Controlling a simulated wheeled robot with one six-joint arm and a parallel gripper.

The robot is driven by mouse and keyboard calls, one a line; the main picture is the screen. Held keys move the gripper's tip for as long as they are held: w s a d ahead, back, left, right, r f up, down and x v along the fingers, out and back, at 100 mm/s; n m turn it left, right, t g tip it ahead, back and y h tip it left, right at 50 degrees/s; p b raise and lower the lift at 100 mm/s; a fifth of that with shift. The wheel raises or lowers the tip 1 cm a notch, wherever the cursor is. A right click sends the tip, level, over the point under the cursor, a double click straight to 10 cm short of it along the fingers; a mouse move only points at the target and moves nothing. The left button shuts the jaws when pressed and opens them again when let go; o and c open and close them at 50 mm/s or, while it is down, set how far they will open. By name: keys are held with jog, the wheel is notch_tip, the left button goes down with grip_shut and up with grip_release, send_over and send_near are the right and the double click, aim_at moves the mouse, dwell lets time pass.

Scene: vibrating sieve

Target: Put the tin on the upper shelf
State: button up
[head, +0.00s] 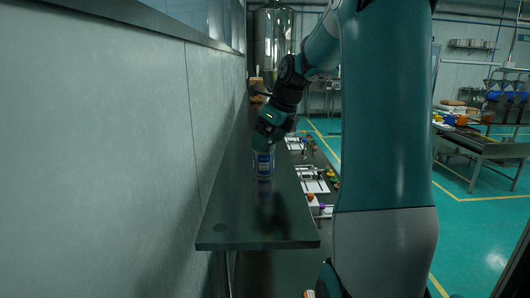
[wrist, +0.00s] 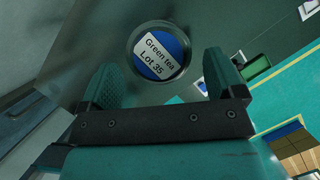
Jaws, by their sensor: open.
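The tin (head: 263,164) is a small blue and white can standing upright on the dark upper shelf (head: 258,230), close to the wall. In the wrist view I look down on its round top (wrist: 160,53), labelled "Green tea Lot 35". My gripper (head: 266,146) is right above the tin in the head view and hides its upper part. In the wrist view my gripper (wrist: 163,80) is open, with one finger on each side and the tin near the fingertips. A gap shows between the tin and each finger.
The grey wall (head: 110,130) runs along the shelf's left side. The near end of the shelf is bare. Lower down to the right, a surface holds white trays (head: 312,180) and small coloured items. Brown things (head: 257,84) stand at the shelf's far end.

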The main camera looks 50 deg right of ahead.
jog(key=v, duration=0.8)
jog(key=w+a+f+n+g+y, duration=0.1)
jog(key=a+f+n, duration=0.2)
jog(key=a+n, duration=0.8)
jog(key=a+f+n+g+y, duration=0.1)
jog(key=a+f+n+y, duration=0.15)
jog(key=a+n, duration=0.8)
jog(key=s+a+f+n+g, duration=0.1)
jog(key=s+a+f+n, duration=0.2)
jog(key=s+a+n, duration=0.4)
jog(key=s+a+f+n+g, duration=0.1)
jog(key=s+a+f+n, duration=0.3)
jog(key=s+a+n, duration=0.4)
jog(key=a+n, duration=0.3)
jog(key=n, duration=0.2)
jog(key=shift+a+f+g, duration=0.2)
jog(key=shift+f+g, duration=0.1)
jog(key=shift+f, duration=0.05)
